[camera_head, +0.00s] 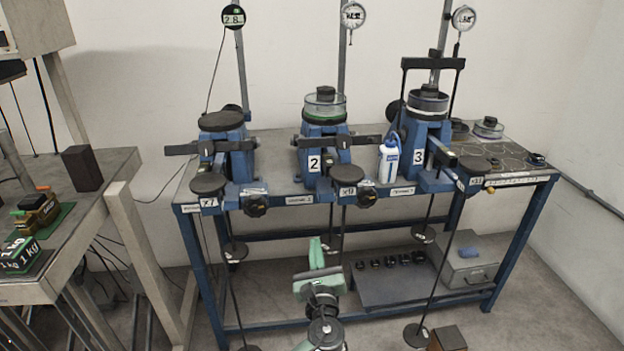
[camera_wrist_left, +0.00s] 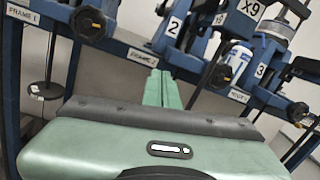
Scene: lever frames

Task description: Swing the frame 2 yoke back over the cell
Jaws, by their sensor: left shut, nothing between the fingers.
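Frame 2 (camera_head: 314,162) is the middle blue lever frame on the bench. Its dark yoke (camera_head: 363,141) is swung down, with the crossbar lying low across the front of the frame. Its cell (camera_head: 325,106), a clear ring with a green band and dark cap, stands uncovered on top. My green left gripper (camera_head: 317,250) is low in front of the bench, below frame 2, apart from the yoke. In the left wrist view its fingers (camera_wrist_left: 162,88) are together and empty, with the frame 2 number plate (camera_wrist_left: 174,27) beyond. My right gripper is not in view.
Frame 3 (camera_head: 418,157) at right has its yoke (camera_head: 432,63) upright over its cell. Frame 1 (camera_head: 222,150) at left has its yoke down. A white-blue bottle (camera_head: 389,162) stands between frames 2 and 3. Hanger rods with weights hang below the bench's front edge.

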